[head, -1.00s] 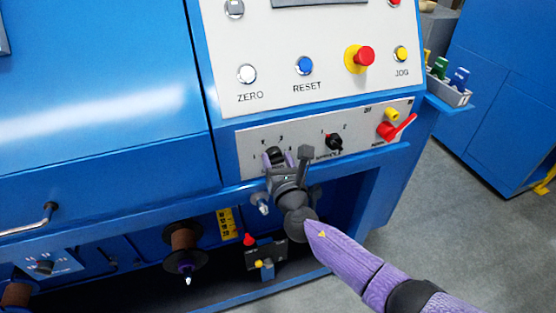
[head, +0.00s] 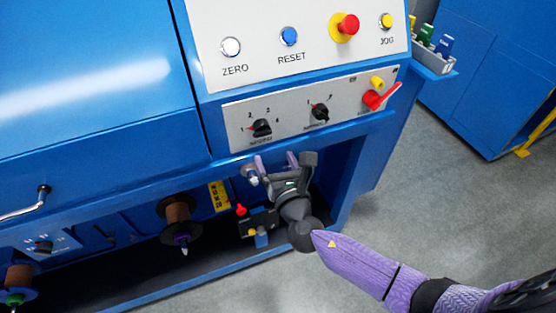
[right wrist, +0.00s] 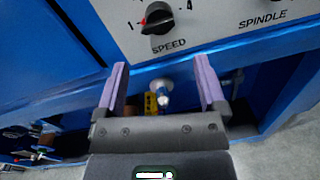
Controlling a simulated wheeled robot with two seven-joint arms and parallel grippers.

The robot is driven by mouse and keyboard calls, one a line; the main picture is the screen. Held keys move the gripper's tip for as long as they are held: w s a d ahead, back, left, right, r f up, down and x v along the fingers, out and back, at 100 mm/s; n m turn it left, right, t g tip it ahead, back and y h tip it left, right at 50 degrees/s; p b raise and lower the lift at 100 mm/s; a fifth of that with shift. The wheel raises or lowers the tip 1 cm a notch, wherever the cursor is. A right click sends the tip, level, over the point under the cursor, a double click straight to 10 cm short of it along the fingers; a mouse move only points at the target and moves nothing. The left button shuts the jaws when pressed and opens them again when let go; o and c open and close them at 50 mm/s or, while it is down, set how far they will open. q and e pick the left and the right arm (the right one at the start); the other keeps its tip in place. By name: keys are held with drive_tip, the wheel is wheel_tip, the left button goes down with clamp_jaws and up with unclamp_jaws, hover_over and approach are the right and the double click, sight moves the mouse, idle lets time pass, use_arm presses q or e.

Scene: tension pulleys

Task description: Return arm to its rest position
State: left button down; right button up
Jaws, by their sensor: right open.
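My right gripper (head: 276,163) is open and empty in the head view, in front of the blue machine's lower edge, just below the switch panel. Its two purple fingers also show apart in the right wrist view (right wrist: 160,88), with a small white-tipped knob (right wrist: 161,90) seen between them, farther back. My right arm (head: 365,262) comes in from the lower right. The black speed knob (head: 261,128) is above the fingers and clear of them; it also shows in the right wrist view (right wrist: 158,18). My left gripper is not in view.
The control panel (head: 215,75) with buttons and a red emergency stop (head: 348,25) is above. A red lever (head: 382,96) sticks out at the panel's right. Spools (head: 180,222) and a yellow scale (head: 219,197) are below left. Grey floor (head: 440,200) is open to the right.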

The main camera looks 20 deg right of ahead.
drive_tip(key=shift+s, duration=0.9)
drive_tip(key=shift+f, duration=0.1)
drive_tip(key=s+d+f+m+g, duration=0.2)
drive_tip(key=s+f+m+g, duration=0.15)
drive_tip(key=f, duration=0.35)
drive_tip(key=s+d+f+m+g+h, duration=0.1)
drive_tip(key=s+f+m+g, duration=0.2)
drive_tip(key=s+f+m, duration=0.35)
drive_tip(key=s+d+f+m+g, duration=0.2)
drive_tip(key=f+m+g, duration=0.1)
drive_tip(key=f, duration=0.6)
drive_tip(key=s+f+m+g, duration=0.4)
drive_tip(key=s+m, duration=0.5)
drive_tip(key=s, duration=0.5)
drive_tip(key=s+a+f+m+g+y, duration=0.1)
drive_tip(key=s+f+m+g, duration=0.3)
drive_tip(key=s+m, duration=0.5)
drive_tip(key=s+f, duration=0.2)
drive_tip(key=s, duration=0.3)
drive_tip(key=shift+a+f, duration=0.25)
drive_tip(key=shift+f, duration=0.1)
